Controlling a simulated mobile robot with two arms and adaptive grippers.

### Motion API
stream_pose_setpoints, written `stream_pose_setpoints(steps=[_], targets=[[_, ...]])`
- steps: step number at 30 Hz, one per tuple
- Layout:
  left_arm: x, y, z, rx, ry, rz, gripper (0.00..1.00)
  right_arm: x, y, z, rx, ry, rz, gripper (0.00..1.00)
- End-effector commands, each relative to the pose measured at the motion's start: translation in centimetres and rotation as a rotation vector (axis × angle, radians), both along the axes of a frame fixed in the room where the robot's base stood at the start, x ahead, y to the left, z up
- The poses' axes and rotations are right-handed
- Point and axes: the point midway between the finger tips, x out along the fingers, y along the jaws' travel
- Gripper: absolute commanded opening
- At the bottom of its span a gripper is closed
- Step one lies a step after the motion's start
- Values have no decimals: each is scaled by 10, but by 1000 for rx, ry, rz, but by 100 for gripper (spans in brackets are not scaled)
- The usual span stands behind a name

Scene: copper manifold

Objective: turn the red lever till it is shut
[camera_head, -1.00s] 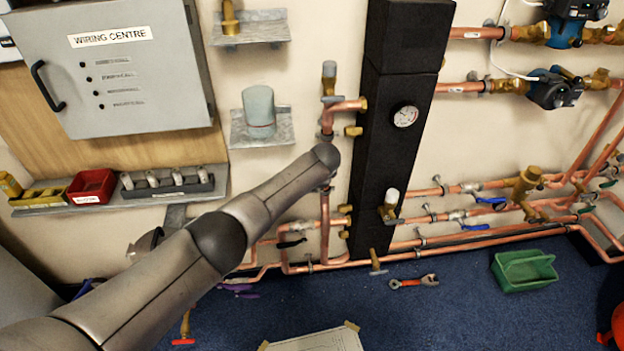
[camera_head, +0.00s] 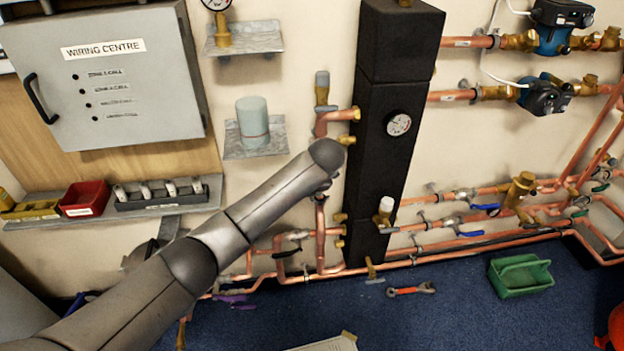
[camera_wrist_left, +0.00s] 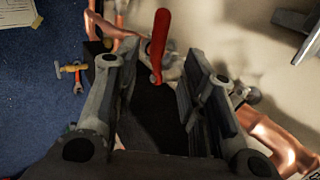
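The red lever (camera_wrist_left: 160,42) shows in the left wrist view, upright in the picture at the top middle, across the line of a copper pipe (camera_wrist_left: 265,133). My left gripper (camera_wrist_left: 155,72) is open, its two dark fingers apart on either side of the lever's lower end. I see no clear contact between lever and fingers. In the head view my left arm (camera_head: 255,205) reaches the pipes left of the black column (camera_head: 385,150); it hides the red lever, and the fingers are mostly hidden too. My right gripper is not in view.
A grey wiring box (camera_head: 110,85) and a shelf with a red bin (camera_head: 84,198) are on the wall at left. A wall bracket with a grey cylinder (camera_head: 252,122) is above the arm. A green caddy (camera_head: 520,275) and a wrench (camera_head: 411,290) lie on the blue floor.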

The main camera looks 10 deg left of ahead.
Motion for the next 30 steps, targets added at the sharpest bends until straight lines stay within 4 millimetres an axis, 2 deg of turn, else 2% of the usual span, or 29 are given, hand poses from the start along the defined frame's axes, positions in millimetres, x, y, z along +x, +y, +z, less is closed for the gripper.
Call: stream_pose_setpoints(steps=[9, 24, 27, 29, 30], targets=[[-17, -7, 24, 1, 0, -1, 38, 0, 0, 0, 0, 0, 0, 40], [-18, -7, 27, 1, 0, 0, 38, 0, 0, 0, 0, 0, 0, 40], [-19, -7, 22, -5, 5, 3, 38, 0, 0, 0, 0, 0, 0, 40], [-21, -5, 10, -21, 15, 12, 38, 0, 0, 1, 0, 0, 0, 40], [-23, -4, -4, -39, 24, 22, 38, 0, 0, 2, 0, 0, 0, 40]])
